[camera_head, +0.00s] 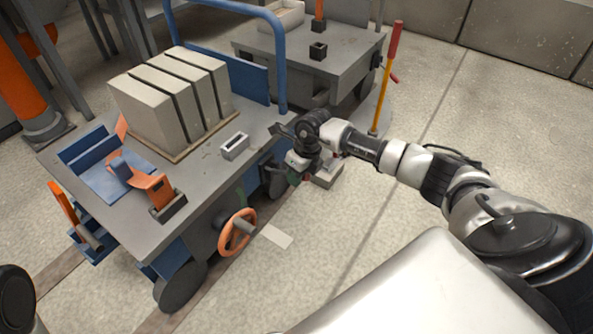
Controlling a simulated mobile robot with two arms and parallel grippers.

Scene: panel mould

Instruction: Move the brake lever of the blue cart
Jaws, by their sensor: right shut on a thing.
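The blue cart (205,160) stands at the left, with a grey deck and a blue push bar (280,55). My right arm reaches in from the right. My right gripper (294,177) is low beside the deck's right edge, near the foot of the push bar. It is shut on what seems to be the brake lever, which my wrist and fingers mostly hide. Its exact angle cannot be told. My left gripper is not in view.
Grey blocks (150,112) stand on a board on the deck. An orange handwheel (238,232) sticks out from the cart's near side. A second grey cart (345,65) and a red-and-yellow lever (385,80) stand behind. The floor at the right is clear.

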